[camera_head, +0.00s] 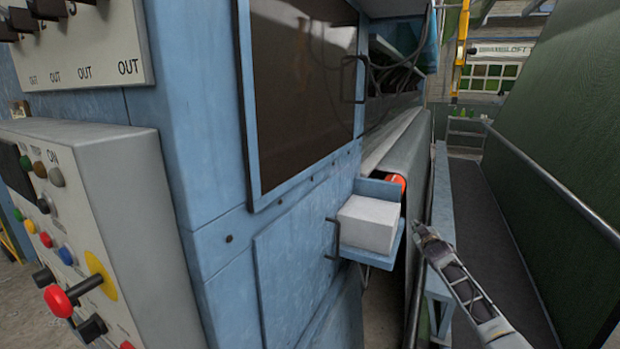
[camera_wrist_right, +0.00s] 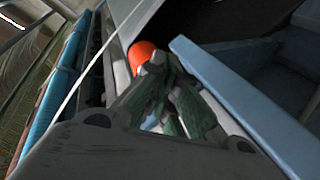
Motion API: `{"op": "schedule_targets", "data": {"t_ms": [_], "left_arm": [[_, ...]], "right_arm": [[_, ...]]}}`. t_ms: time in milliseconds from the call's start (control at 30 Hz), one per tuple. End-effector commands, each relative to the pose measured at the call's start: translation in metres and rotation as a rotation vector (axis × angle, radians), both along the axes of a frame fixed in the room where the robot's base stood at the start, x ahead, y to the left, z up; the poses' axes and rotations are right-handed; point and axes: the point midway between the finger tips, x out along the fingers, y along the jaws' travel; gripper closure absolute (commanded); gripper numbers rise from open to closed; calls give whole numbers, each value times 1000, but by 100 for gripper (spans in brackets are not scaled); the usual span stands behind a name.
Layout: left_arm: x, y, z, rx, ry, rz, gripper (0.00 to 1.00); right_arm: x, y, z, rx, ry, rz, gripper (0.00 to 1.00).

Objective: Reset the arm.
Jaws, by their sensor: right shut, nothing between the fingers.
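My right gripper (camera_head: 424,234) shows at the lower right of the head view, its arm coming in from the bottom right. Its fingers are shut with nothing between them. It is to the right of a blue shelf (camera_head: 381,187) that holds a white block (camera_head: 368,224), and apart from the block. In the right wrist view the closed fingers (camera_wrist_right: 160,75) point toward an orange-red rounded part (camera_wrist_right: 143,52), which also shows behind the shelf in the head view (camera_head: 397,182). I cannot tell whether they touch. My left gripper is not in view.
A blue machine cabinet (camera_head: 215,225) fills the left, with a grey control box (camera_head: 120,190) carrying coloured buttons and a red-knobbed lever (camera_head: 60,300). A blue rail (camera_head: 441,215) runs beside the gripper. A dark walkway (camera_head: 490,235) with a handrail (camera_head: 560,190) lies to the right.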

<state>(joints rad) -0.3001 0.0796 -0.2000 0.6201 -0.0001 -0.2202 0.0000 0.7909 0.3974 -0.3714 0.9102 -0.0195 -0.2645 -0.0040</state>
Motion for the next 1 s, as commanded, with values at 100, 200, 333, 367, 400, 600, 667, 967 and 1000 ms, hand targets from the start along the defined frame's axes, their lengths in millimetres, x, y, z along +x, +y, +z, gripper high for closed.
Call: {"op": "schedule_targets", "data": {"t_ms": [100, 200, 333, 367, 400, 600, 667, 967, 1000], "left_arm": [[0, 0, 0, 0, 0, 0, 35], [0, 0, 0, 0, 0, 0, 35], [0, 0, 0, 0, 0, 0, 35], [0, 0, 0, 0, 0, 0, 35], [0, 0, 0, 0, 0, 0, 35], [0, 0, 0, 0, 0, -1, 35], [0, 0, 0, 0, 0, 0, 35], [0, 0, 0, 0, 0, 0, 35], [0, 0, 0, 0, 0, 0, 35]], "right_arm": [[-14, 2, -58, 32, 63, -8, 100], [-27, 3, -103, 54, 112, -14, 100], [-48, 6, -159, 78, 177, -23, 100], [-54, 7, -172, 84, 192, -25, 100], [-61, 8, -188, 92, 211, -28, 100], [-105, 15, -270, 126, 314, -44, 100], [-119, 18, -294, 136, 345, -49, 100], [-203, 32, -404, 181, 502, -76, 100], [-215, 34, -417, 187, 523, -79, 100]]}}
